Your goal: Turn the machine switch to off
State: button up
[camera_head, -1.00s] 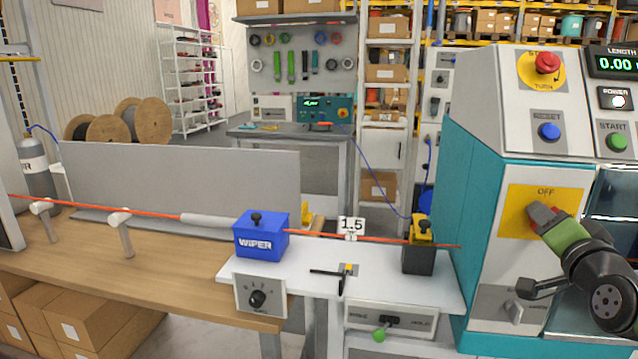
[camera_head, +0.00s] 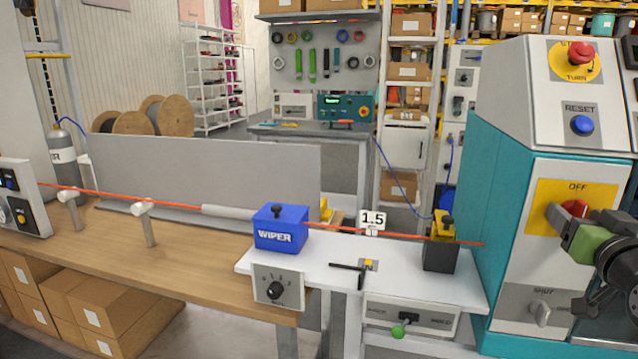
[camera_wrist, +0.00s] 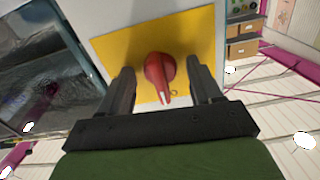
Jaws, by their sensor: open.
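The machine switch is a red rotary knob (camera_head: 574,208) on a yellow plate (camera_head: 600,190) marked OFF at its top, on the front of the teal and white machine. In the wrist view the red knob (camera_wrist: 160,72) sits between my two fingers, its narrow handle toward the palm, with a gap visible on both sides. My gripper (camera_wrist: 162,88) is open around the knob. In the head view my gripper (camera_head: 556,226) is at the plate and hides the knob's lower part and most of the plate's lettering. Contact with the knob cannot be told.
A red stop button (camera_head: 581,53) and a blue reset button (camera_head: 582,125) are above the plate. A SHUT lever (camera_head: 541,311) is below. A white bench (camera_head: 340,265) with a blue wiper box (camera_head: 281,228) and an orange cable stands to the left.

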jog(key=shift+s, duration=0.1)
jog(key=v, duration=0.7)
jog(key=shift+s+a, duration=0.2)
jog(key=shift+s, duration=0.2)
